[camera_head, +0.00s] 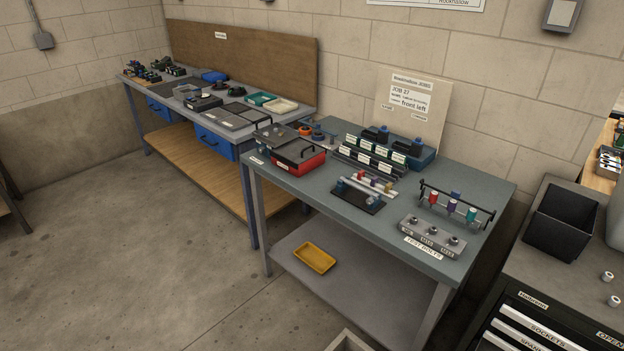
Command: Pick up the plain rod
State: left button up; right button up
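No rod can be singled out as the plain rod with certainty at this size. A pale bar (378,188) with small coloured pieces lies across a dark base plate (355,196) with blue parts, on the grey-green table. To its right, a dark horizontal bar (470,204) on end supports stands with red, purple and green pieces along it. Labelled dark racks (365,160) stand behind the base plate; whether they hold rods is too small to tell. Neither of my grippers shows in the head view.
A red case (300,156) and a grey block labelled test bolts (432,237) share the table (290,183). A yellow tray (314,257) lies on its lower shelf. A black bin (562,222) stands on the drawer cabinet at right. The floor (160,260) at left is clear.

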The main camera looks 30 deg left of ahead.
aim_at(358, 186)
jog(key=i+j+u, duration=0.25)
jog(key=u, duration=0.2)
jog(key=i+j+z, duration=0.2)
jog(key=j+z, duration=0.2)
jog(key=i+j+z, duration=0.2)
jog(key=j+z, duration=0.25)
jog(key=i+j+z, duration=0.1)
jog(key=j, duration=0.4)
jog(key=i+j, duration=0.15)
jog(key=j, duration=0.35)
jog(key=i+j+z, duration=0.15)
jog(key=j, duration=0.85)
jog(key=i+z, duration=0.05)
